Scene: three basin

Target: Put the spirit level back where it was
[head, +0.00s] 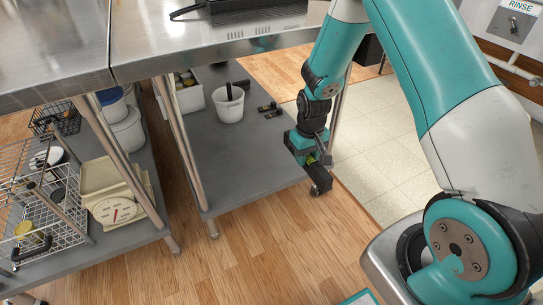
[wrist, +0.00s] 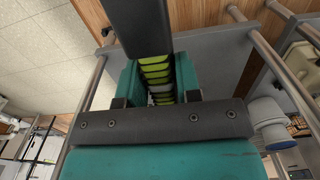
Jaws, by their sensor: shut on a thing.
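In the head view my gripper (head: 311,158) hangs low beside the right end of the lower grey shelf (head: 245,165). A little yellow-green shows there at the jaws. Much of the spirit level is hidden by the jaws, and its far end runs out of the wrist picture.
On the lower shelf stand a white bucket (head: 229,104) with a dark handle sticking out, a white bin (head: 188,98) and small black items (head: 270,109). The shelf's front part is bare. Metal table legs (head: 182,140) stand nearby. A kitchen scale (head: 116,208) and wire rack are left.

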